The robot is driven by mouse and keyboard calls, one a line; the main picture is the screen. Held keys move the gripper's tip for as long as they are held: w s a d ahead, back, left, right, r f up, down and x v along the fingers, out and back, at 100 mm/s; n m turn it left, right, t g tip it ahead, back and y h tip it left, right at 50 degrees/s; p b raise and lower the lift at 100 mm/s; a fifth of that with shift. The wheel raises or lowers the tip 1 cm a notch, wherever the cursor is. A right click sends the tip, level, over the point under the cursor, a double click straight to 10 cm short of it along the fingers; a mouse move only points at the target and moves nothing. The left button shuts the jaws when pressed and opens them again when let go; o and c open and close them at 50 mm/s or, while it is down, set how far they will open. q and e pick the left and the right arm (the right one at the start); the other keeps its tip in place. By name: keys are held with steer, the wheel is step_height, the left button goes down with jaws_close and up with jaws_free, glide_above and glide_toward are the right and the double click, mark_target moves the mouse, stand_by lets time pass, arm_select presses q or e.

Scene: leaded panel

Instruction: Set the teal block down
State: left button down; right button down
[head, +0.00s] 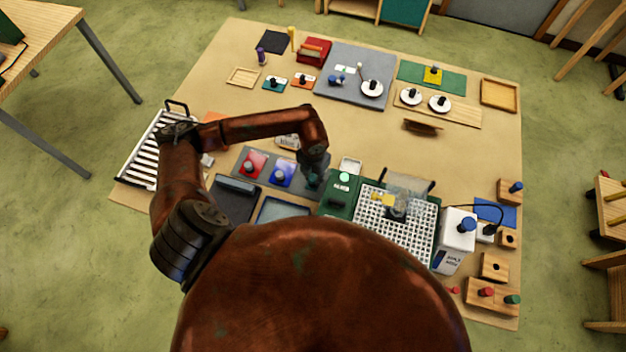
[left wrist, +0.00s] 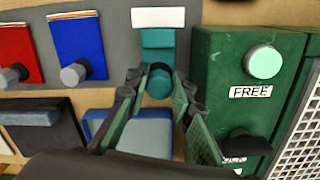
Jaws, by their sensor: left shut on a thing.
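The teal block (left wrist: 158,39) has a round teal knob (left wrist: 160,84) and shows in the left wrist view over the grey board (left wrist: 115,22), just below a white strip. My left gripper (left wrist: 156,92) has its fingers on both sides of the knob and is shut on the block. In the head view my left gripper (head: 313,178) is at the right end of the grey board and mostly hides the block. I cannot tell whether the block touches the board. My right gripper is not in view.
A red block (left wrist: 15,52) and a blue block (left wrist: 78,45) lie to the left on the board. The green box (left wrist: 225,60) with a pale green button and a FREE label stands close on the right. A blue-grey tray (head: 283,209) lies in front.

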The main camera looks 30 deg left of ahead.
arm_select(q)
step_height(320, 180, down, 3)
steer(key=shift+f+p, duration=0.1)
steer(key=shift+p, duration=0.3)
steer(key=shift+f, duration=0.25)
steer(key=c, duration=2.1)
jaws_free()
steer(key=o, duration=0.4)
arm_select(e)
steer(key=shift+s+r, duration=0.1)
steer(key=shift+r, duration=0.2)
arm_select(q)
steer(key=shift+r, duration=0.1)
